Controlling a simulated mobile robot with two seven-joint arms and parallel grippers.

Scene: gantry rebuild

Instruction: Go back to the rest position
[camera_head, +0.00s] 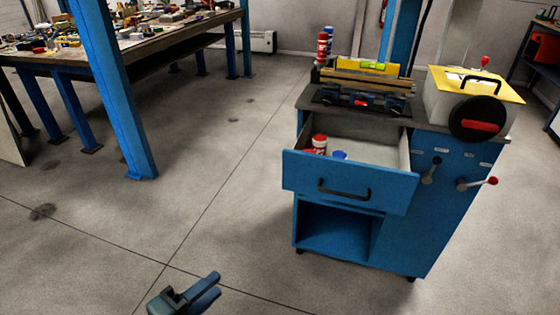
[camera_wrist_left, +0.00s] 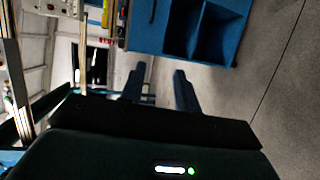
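My left gripper (camera_head: 205,291) shows at the bottom of the head view, over the bare floor, left of the blue cabinet and apart from it. In the left wrist view its two fingers (camera_wrist_left: 157,88) stand apart with nothing between them. The blue cabinet also shows at the top of the left wrist view (camera_wrist_left: 147,30). My right gripper is in neither view.
The cabinet's drawer (camera_head: 343,192) stands open, with a red-and-white can (camera_head: 319,144) and a blue item (camera_head: 339,155) inside. A long workbench (camera_head: 150,39) and a blue post (camera_head: 113,90) stand at the left. The floor (camera_head: 215,160) between is clear.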

